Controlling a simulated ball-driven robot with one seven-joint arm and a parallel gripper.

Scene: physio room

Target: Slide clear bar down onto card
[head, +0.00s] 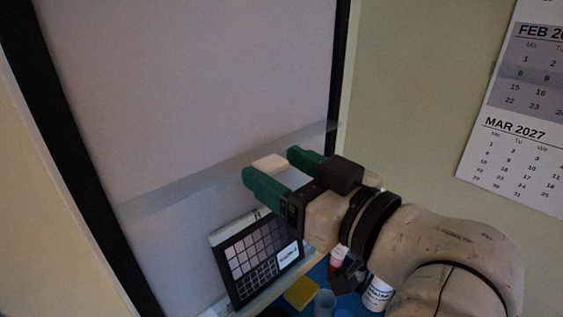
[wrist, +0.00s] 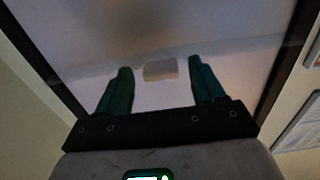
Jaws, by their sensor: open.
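The clear bar (head: 180,185) is a see-through strip lying across the pale board, above the card. A small pale block (head: 270,162) sits on the bar near its middle. The card (head: 262,257), dark with rows of grey patches and a white label, leans at the board's foot. My gripper (head: 273,166) is open with green fingers pointing at the board, one on each side of the block. In the wrist view the block (wrist: 160,69) shows between the fingertips, with a gap on both sides. My gripper hides part of the bar's right half.
The board (head: 190,80) has a dark frame. Below my gripper, a yellow item (head: 301,292), a bluish cup (head: 325,301) and a white bottle (head: 377,294) stand on a blue surface. A calendar (head: 520,110) hangs at right.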

